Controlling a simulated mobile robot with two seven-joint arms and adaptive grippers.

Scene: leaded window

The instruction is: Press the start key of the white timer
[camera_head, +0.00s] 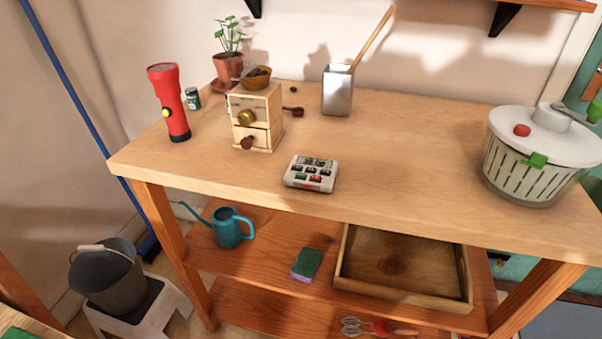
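The white timer (311,173) lies flat near the front edge of the wooden workbench (400,165), around the middle of the head view. Its face is up, with a dark display along the back and several small keys in front. One key is red, and others look green or dark. The key labels are too small to read, so I cannot tell which one is the start key. Neither of my grippers shows in the head view, and nothing touches the timer.
Behind the timer stand a wooden coffee grinder (257,115) and a metal utensil holder (338,90). A red flashlight (170,103) stands left, a salad spinner (537,155) right. The bench around the timer is clear. A wooden tray (352,283) and blue watering can (228,229) sit below.

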